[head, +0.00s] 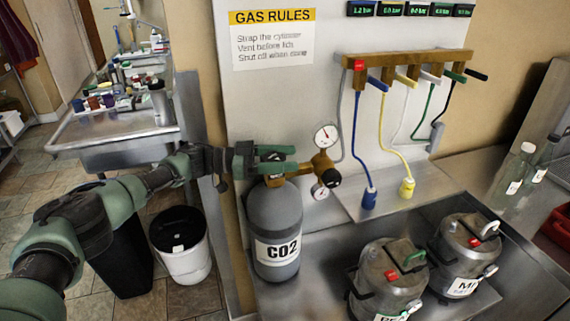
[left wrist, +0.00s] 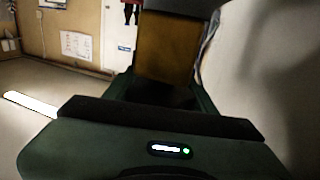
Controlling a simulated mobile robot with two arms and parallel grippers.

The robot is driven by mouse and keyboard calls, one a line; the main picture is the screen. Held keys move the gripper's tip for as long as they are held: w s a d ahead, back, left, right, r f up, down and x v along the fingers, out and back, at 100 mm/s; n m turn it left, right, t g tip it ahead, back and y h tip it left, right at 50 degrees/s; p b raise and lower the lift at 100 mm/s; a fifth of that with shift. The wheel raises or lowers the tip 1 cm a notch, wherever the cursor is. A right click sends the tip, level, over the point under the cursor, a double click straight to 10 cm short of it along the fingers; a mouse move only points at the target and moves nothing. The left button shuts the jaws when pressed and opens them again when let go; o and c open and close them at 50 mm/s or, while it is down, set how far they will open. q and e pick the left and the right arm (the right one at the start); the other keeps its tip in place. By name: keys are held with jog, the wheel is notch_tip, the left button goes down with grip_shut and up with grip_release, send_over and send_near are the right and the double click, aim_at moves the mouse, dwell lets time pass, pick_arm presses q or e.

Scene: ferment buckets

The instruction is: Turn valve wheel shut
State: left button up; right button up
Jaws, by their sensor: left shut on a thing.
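The grey CO2 cylinder (head: 275,225) stands upright against the white panel, with a brass valve and regulator (head: 320,165) on top. Two round gauges (head: 326,136) and a dark knob (head: 331,178) sit on the regulator. My left gripper (head: 280,159) reaches in from the left at the cylinder's top, its green fingers shut around the valve wheel, which they mostly hide. In the left wrist view, a brown-gold surface (left wrist: 165,48) shows by the dark green gripper parts; I cannot tell exactly what it is. My right gripper is not in view.
Two lidded metal buckets (head: 388,280) (head: 466,256) stand in a steel tray right of the cylinder. Coloured hoses hang from a wooden manifold (head: 405,65). A white bin (head: 181,245) stands on the floor at left. Glass bottles (head: 512,170) stand at right.

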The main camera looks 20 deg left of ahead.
pick_arm(q)
jog(key=shift+r, duration=0.15)
jog(key=o, duration=1.4)
jog(key=b+v, duration=0.1)
jog(key=v, duration=0.2)
jog(key=b+v, duration=0.1)
jog(key=v, duration=0.3)
jog(key=shift+w+f, duration=0.1)
jog(key=shift+f, duration=0.1)
jog(key=shift+a+r, duration=0.1)
jog(key=shift+a, duration=0.3)
